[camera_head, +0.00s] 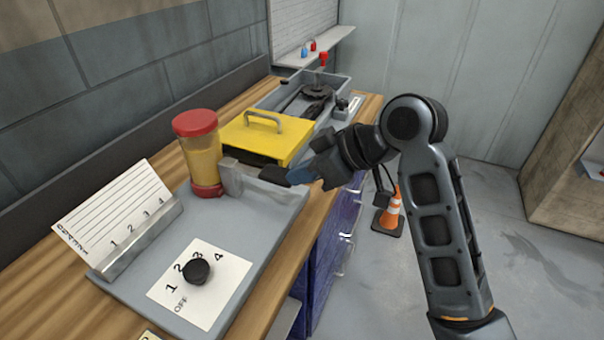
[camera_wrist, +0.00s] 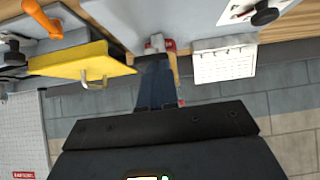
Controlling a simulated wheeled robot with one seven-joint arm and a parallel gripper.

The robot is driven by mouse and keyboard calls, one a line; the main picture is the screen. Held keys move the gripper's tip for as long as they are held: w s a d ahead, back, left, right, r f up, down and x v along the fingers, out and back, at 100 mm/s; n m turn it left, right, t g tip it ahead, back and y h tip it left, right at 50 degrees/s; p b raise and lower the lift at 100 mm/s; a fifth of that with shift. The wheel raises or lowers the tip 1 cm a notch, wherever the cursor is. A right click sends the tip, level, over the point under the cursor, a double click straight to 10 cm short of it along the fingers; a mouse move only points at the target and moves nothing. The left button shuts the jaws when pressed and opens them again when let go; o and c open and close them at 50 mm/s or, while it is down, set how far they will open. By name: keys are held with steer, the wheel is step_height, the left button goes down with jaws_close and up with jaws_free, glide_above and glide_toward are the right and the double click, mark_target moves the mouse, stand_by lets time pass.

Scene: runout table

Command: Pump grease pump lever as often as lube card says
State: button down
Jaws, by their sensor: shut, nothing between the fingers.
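The grease pump (camera_head: 205,150), a yellow cylinder with red cap and red base, stands on the grey tray with a grey block (camera_head: 231,178) beside it. Its red part shows beyond my fingers in the wrist view (camera_wrist: 169,44). My gripper (camera_head: 302,176) is shut and empty, at the tray's right edge, right of the pump. A dark bar-like piece shows at its tip; I cannot tell whether it is the lever or touches it. A lined white card (camera_head: 115,212), numbered 1 to 4, leans in a metal holder; its count is not legible. It also shows in the wrist view (camera_wrist: 224,66).
A black knob (camera_head: 196,271) sits on a plate marked OFF and 1 to 4. A yellow box (camera_head: 268,137) with a handle stands behind the pump. A grey bin (camera_head: 340,82) is farther back. A traffic cone (camera_head: 390,212) stands on the floor.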

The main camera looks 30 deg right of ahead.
steer(key=f+t+y+b, duration=0.1)
steer(key=f+b, duration=0.2)
steer(key=b, duration=0.2)
steer(key=f+t+y+b, duration=0.1)
steer(key=f+t+b, duration=0.1)
steer(key=f+b, duration=0.2)
steer(key=shift+s+d+f+b, duration=0.1)
steer(key=shift+s+f+b, duration=0.1)
steer(key=shift+b, duration=0.25)
steer(key=shift+f+t+y+b, duration=0.2)
steer(key=shift+t+y+b, duration=0.1)
steer(key=shift+b, duration=0.4)
